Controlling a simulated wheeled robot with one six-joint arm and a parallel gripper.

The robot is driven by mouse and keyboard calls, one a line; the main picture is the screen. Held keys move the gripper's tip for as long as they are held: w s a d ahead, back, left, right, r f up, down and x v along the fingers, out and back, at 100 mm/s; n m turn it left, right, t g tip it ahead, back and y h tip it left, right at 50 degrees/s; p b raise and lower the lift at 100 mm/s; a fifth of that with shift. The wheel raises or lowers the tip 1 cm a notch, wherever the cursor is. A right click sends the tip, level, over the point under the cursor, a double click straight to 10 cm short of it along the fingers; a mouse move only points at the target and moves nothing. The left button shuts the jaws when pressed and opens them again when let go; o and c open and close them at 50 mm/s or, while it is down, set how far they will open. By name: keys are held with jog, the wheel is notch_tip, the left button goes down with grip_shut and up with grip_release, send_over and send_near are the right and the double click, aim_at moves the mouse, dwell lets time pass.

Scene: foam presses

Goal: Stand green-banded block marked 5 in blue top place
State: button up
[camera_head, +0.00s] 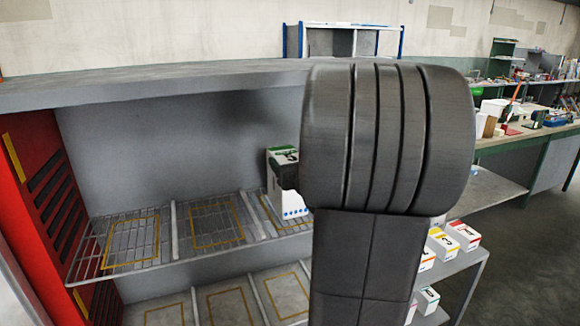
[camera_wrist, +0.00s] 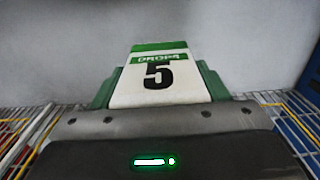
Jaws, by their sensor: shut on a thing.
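The white block with a green band (camera_head: 288,203) is upright at the right end of the top wire shelf. Its marking 5 shows on the block in the wrist view (camera_wrist: 157,88). My gripper (camera_wrist: 158,84) is shut on it, a green finger on each side. In the head view my arm hides most of the gripper and the block's right side. I cannot tell whether the block's base touches the shelf. A blue edge (camera_wrist: 297,137) shows at the right in the wrist view; in the head view I see no blue place on the shelf.
The top shelf (camera_head: 180,263) has yellow-outlined places between grey dividers; those to the left are empty. A lower shelf (camera_head: 195,295) has similar places. A red slatted side wall (camera_head: 45,185) closes the left. Several boxes (camera_head: 462,236) stand on a rack at right.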

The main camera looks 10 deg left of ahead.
jog(key=shift+f, duration=0.2)
jog(key=shift+f, duration=0.2)
jog(key=o, duration=1.3)
jog(key=shift+r, duration=0.15)
jog(key=shift+c, duration=0.2)
jog(key=b+v, duration=0.2)
jog(key=v, duration=1)
